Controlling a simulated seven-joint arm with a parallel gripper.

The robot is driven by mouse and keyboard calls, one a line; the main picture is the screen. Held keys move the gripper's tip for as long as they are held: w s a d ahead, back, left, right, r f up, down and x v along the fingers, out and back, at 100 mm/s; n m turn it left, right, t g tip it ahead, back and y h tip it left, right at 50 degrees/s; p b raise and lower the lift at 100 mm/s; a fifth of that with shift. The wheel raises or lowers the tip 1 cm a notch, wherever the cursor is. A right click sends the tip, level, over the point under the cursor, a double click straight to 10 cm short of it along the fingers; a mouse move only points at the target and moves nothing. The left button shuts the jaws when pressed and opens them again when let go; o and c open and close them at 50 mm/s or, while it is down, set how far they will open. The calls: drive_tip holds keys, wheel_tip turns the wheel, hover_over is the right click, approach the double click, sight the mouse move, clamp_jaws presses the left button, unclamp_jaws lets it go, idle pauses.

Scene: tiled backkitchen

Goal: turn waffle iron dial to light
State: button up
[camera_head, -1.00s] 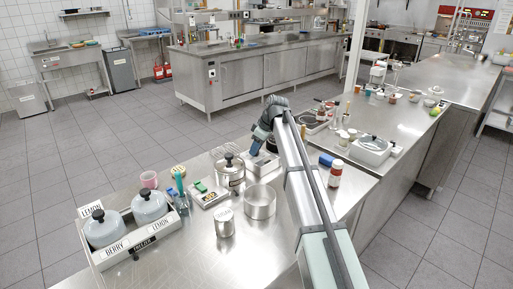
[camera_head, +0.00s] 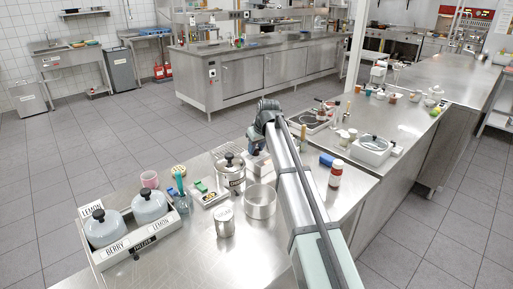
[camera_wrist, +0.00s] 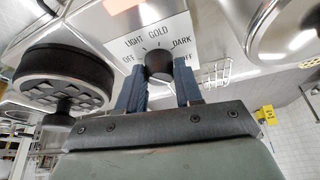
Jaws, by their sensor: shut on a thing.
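The waffle iron dial (camera_wrist: 159,62) is a round black knob in the wrist view. It sits on a pale panel (camera_wrist: 175,30) marked LIGHT, GOLD, DARK and OFF at both sides. My gripper (camera_wrist: 160,88) has one blue finger on each side of the knob and is shut on it. The fingers and the knob's dark face leave its exact setting unclear. A round black waffle plate (camera_wrist: 62,78) with a grid shows left of the panel. In the head view my arm covers most of the iron and the dial.
In the head view, a steel pot (camera_head: 261,202), a lidded pot (camera_head: 231,173) and a canister (camera_head: 225,222) stand near my arm. A red-brown bottle (camera_head: 336,174) stands to its right. A tray with two blue-grey lidded pots (camera_head: 103,228) is at the left.

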drive_tip(key=shift+m+h, duration=0.4)
drive_tip(key=shift+m, duration=0.6)
drive_tip(key=o, duration=1)
drive_tip(key=v, duration=1.3)
drive_tip(key=shift+s+r, duration=0.3)
drive_tip(key=shift+s, duration=0.05)
